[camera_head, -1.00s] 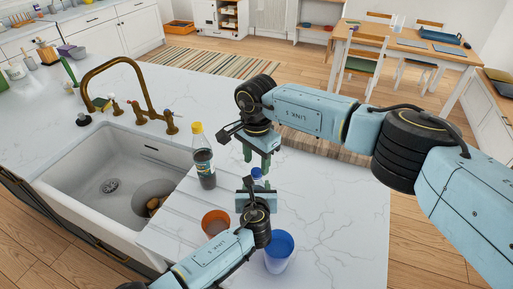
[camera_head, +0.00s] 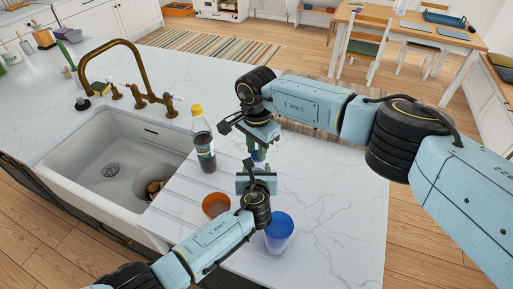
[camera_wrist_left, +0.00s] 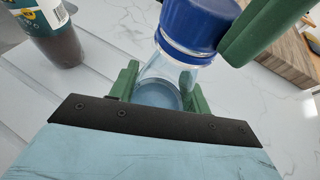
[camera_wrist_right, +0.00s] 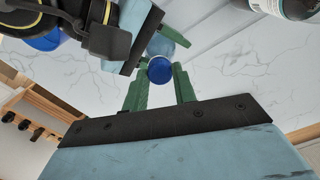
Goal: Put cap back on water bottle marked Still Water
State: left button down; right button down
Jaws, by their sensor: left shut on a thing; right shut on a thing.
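A clear bottle (camera_wrist_left: 160,88) is held between the green fingers of my left gripper (camera_wrist_left: 162,85); its label is not readable. A blue cap (camera_wrist_left: 200,22) is at the bottle's top; I cannot tell if it is fully seated. The cap also shows in the right wrist view (camera_wrist_right: 160,70), between the fingers of my right gripper (camera_wrist_right: 160,85), which is shut on it. In the head view, my right gripper (camera_head: 257,153) is directly above my left gripper (camera_head: 257,182), and the arms hide most of the bottle.
A dark bottle with a yellow cap (camera_head: 203,142) stands left of the grippers. An orange-brown cup (camera_head: 215,204) and a blue cup (camera_head: 279,232) are near the left arm. The sink (camera_head: 105,150) is at left. The counter at right (camera_head: 340,200) is clear.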

jog(key=m, duration=0.6)
jog(key=shift+m, duration=0.4)
jog(key=m, duration=0.5)
jog(key=shift+m, duration=0.3)
jog(key=m, duration=1.2)
jog(key=c, duration=1.1)
grip_release()
jog(key=shift+o, duration=0.2)
notch_tip(320, 180, up, 12)
